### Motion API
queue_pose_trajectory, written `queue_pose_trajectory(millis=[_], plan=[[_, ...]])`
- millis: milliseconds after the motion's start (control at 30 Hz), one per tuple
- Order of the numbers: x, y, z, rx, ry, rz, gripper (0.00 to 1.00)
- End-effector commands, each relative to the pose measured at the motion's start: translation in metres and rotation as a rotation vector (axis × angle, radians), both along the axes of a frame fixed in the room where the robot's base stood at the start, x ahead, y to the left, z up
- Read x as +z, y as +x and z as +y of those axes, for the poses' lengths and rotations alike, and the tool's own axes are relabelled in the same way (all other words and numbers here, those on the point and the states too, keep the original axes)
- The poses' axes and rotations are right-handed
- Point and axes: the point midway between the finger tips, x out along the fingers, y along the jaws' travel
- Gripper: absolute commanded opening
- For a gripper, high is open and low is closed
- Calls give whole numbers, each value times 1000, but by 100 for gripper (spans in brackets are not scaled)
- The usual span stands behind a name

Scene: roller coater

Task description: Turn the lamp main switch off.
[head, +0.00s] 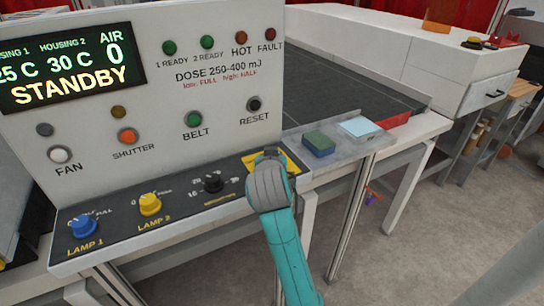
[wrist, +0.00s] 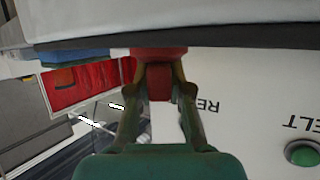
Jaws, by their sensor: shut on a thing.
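The main switch sits at the right end of the sloped control panel; in the head view only parts of its yellow plate (head: 253,163) show around my arm. In the wrist view its red handle (wrist: 159,82) stands between the two fingers of my gripper (wrist: 160,68). The fingers are shut on the handle, one on each side. In the head view the fingers and the handle are hidden behind my wrist. The handle's exact angle cannot be read. The display (head: 70,65) reads STANDBY.
Left of the switch are a black knob (head: 212,183), the yellow LAMP 2 knob (head: 150,204) and the blue LAMP 1 knob (head: 83,227). The RESET button (head: 254,104) is above. A green-topped block (head: 319,142) and a light-blue pad (head: 360,127) lie on the ledge at right.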

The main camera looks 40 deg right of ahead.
Motion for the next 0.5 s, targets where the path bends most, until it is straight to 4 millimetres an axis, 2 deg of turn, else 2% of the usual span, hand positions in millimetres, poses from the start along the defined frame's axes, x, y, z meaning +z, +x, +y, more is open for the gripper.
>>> queue_pose_trajectory(millis=[500], plan=[[0,-1,-3,484,0,0,0]])
